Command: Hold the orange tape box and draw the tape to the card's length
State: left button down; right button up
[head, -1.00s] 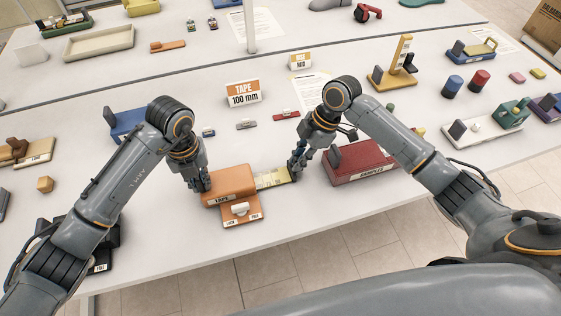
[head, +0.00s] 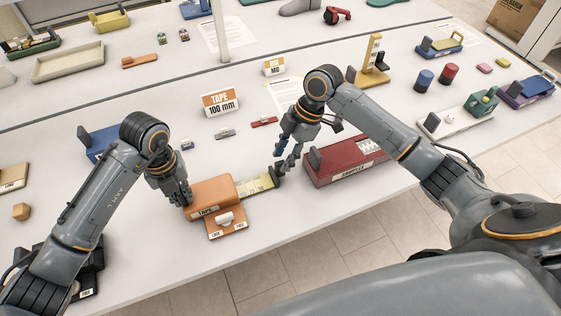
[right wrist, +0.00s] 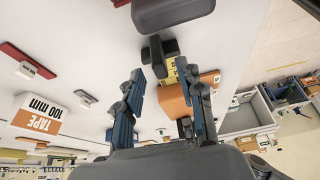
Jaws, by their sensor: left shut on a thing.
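The orange tape box (head: 212,190) lies near the table's front edge, with a lever on its front plate (head: 226,222). My left gripper (head: 184,200) is shut on its left end. A yellow tape strip (head: 256,186) sticks out of its right side and ends in a dark tab (head: 279,172). The tab also shows in the right wrist view (right wrist: 157,52), beyond my fingertips. My right gripper (head: 285,162) is open and empty just above and behind the tab; its fingers (right wrist: 161,74) are spread apart. The card reading "TAPE 100 mm" (head: 221,103) stands behind the box.
A dark red case (head: 345,165) stands close to the right of the tab. A small red block (head: 264,122) and a grey one (head: 225,133) lie behind the tape. A blue holder (head: 100,143) stands behind my left arm. The table in front of the box is clear.

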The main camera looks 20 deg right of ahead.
jog(key=v, duration=0.8)
jog(key=shift+d+r, duration=0.25)
jog(key=shift+r, duration=0.1)
pick_arm(q)
jog(key=c, duration=1.3)
grip_release()
jog(key=shift+o, duration=0.2)
